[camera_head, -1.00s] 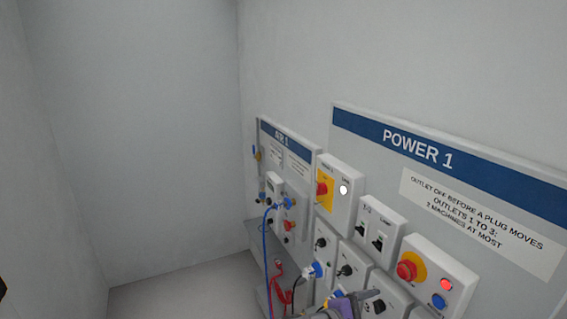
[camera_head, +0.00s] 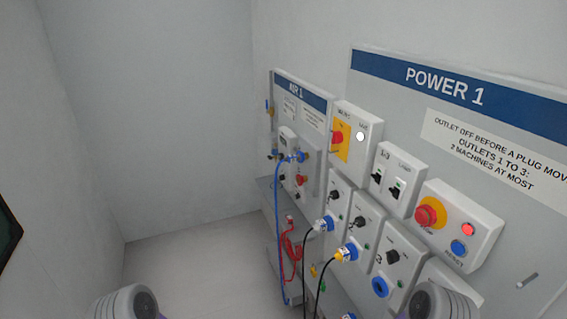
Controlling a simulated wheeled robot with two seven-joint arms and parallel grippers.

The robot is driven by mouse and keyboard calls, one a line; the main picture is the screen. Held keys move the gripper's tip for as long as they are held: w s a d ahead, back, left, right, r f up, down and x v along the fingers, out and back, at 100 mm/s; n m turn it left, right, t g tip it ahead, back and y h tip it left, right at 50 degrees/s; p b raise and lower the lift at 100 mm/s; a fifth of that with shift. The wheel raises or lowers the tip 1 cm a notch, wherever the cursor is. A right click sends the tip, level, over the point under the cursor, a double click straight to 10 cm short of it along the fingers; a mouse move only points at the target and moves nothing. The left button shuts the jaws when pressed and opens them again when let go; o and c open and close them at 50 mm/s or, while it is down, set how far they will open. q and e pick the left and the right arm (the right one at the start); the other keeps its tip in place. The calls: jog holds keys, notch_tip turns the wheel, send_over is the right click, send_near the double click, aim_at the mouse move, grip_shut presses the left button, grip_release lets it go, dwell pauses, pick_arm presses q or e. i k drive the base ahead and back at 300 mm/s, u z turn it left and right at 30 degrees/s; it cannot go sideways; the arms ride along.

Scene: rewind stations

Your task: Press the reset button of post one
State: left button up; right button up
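The POWER 1 panel (camera_head: 395,68) is on the wall at right. Its white control box (camera_head: 487,222) carries a red mushroom button on a yellow disc (camera_head: 428,214), a lit red lamp (camera_head: 467,229) and, below the lamp, the blue reset button (camera_head: 458,247) with a RESET label. Nothing covers or touches the blue button. Rounded grey parts of my arms show at the bottom left and bottom right, the right one below the control box. No fingertips of either gripper can be seen.
Switch boxes (camera_head: 398,178), a yellow-backed red rotary switch (camera_head: 338,138) and outlets with plugs and cables fill the panel's left side. The AIR 1 panel (camera_head: 313,103) with blue (camera_head: 277,215) and red hoses stands further left. A small grey peg (camera_head: 527,280) sticks out at lower right. The left floor is clear.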

aim_at(457, 249)
jog(key=z, duration=1.25)
